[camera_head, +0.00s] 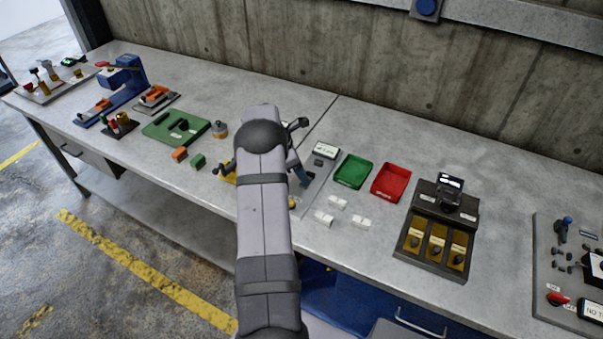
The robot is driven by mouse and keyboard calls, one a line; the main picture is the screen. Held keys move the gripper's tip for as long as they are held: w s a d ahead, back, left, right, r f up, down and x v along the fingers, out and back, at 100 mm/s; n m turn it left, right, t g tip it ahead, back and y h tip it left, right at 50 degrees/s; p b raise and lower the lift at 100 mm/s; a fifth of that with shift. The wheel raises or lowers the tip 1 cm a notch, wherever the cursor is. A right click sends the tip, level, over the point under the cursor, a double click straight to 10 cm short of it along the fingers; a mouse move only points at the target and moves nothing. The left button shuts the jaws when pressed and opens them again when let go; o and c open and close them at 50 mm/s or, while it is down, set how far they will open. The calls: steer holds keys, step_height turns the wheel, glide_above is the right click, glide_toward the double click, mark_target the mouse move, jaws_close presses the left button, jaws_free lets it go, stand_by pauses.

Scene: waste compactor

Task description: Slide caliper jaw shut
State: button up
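My arm covers the middle of the bench in the head view. A dark part that looks like the end of my gripper (297,124) shows just right of the arm's top. Its fingers are too small and hidden to tell open from shut. Just right of the arm, a grey plate (315,188) lies on the bench, partly covered by the arm.
A green tray (353,171) and a red tray (391,182) lie right of the plate. Several small white blocks (324,217) lie in front. A dark fixture with yellow slots (437,245) stands farther right. A green board (176,131) and a blue press (122,78) are on the left.

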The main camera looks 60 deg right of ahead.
mark_target(308, 172)
jaws_close()
steer(key=shift+d+b, duration=0.55)
steer(key=shift+d, duration=1.9)
steer(key=shift+d+r, duration=0.15)
steer(key=o, duration=0.6)
jaws_free()
steer(key=shift+d, duration=0.1)
steer(key=shift+w+a+r+b, duration=0.25)
steer(key=shift+r+b, duration=0.2)
steer(key=shift+r, duration=0.15)
steer(key=shift+b+v, duration=0.85)
steer(key=shift+v, duration=2.1)
